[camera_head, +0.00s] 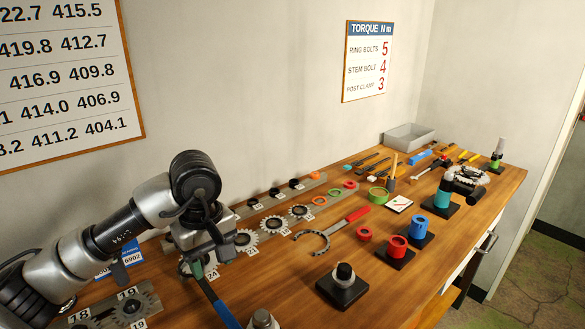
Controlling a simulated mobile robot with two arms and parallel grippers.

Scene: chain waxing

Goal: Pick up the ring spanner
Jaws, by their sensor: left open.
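My left gripper (207,252) points down over the left part of the wooden bench, and it is open. A red-handled tool (357,214) with a curved, hook-like metal head lies on the bench to the right, clear of the gripper. My right gripper is not in view.
Toothed sprockets (272,223) lie in a row behind the gripper, with numbered tags. A black block with a post (343,285), a red cup (396,247) and a blue cup (418,227) stand to the right. A grey tray (409,137) and several hand tools lie at the far end.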

